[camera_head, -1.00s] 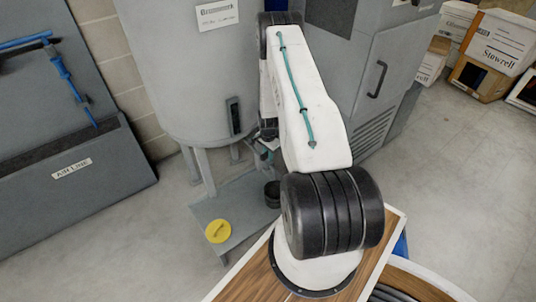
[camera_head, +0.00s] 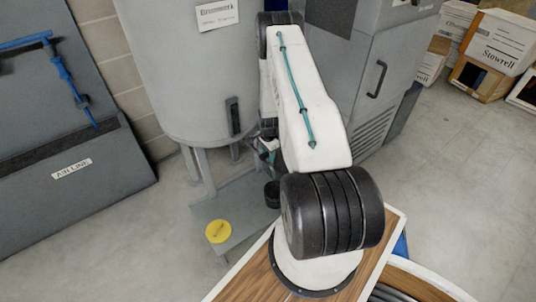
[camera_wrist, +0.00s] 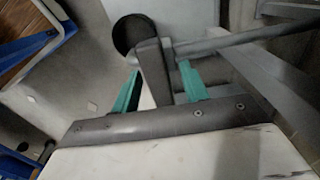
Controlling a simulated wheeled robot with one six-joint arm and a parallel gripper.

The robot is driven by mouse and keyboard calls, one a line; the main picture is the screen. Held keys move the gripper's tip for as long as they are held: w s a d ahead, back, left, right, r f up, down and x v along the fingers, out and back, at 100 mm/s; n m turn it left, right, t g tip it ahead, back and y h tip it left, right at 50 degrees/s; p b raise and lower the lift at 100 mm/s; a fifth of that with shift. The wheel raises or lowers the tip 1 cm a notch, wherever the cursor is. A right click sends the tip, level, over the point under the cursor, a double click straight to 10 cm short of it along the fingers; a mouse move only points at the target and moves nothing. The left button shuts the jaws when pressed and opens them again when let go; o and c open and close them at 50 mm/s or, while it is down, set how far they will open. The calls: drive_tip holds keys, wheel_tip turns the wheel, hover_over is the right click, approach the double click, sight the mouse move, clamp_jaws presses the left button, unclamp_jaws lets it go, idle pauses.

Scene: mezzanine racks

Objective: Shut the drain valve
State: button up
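The drain valve is mostly hidden behind my arm in the head view, below the large grey tank (camera_head: 180,75). In the wrist view a grey pipe (camera_wrist: 225,40) runs to the right, and a dark grey flat piece (camera_wrist: 152,70), which looks like the valve's lever, stands beside its left end. My gripper (camera_wrist: 160,88) has teal fingers, one on each side of this piece. The fingers are apart, with some space visible beside the piece; contact cannot be told. In the head view my gripper (camera_head: 268,153) is small and partly covered by my arm.
A dark cup (camera_wrist: 132,34) is close beyond the fingers; it stands on a grey plate (camera_head: 236,205) under the tank. A yellow disc (camera_head: 218,231) lies there too. A grey cabinet (camera_head: 385,75) stands right of the tank. Open floor lies at the right.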

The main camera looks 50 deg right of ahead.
wheel_tip(320, 180, up, 8)
drive_tip(key=shift+f, duration=0.1)
idle(0.5)
idle(0.5)
drive_tip(key=shift+s, duration=0.1)
drive_tip(key=s+a+r+n+g+y, duration=0.1)
drive_tip(key=s+a+r+n, duration=0.25)
drive_tip(key=a+r, duration=0.6)
drive_tip(key=s+a+r+n+g, duration=0.1)
drive_tip(key=s+a+r+n, duration=0.35)
drive_tip(key=r, duration=0.75)
drive_tip(key=s+a+r+n+g+y, duration=0.15)
drive_tip(key=a+r+n, duration=0.35)
drive_tip(key=a+r, duration=0.5)
drive_tip(key=s+a+r+n+t+h, duration=0.2)
drive_tip(key=s+a+r+n+t, duration=0.3)
drive_tip(key=s+a+r, duration=1)
wheel_tip(320, 180, up, 4)
drive_tip(key=s+n, duration=0.1)
drive_tip(key=n, duration=0.1)
drive_tip(key=shift+s+f+n, duration=0.25)
drive_tip(key=shift+s+n, duration=0.05)
drive_tip(key=shift+n, duration=0.1)
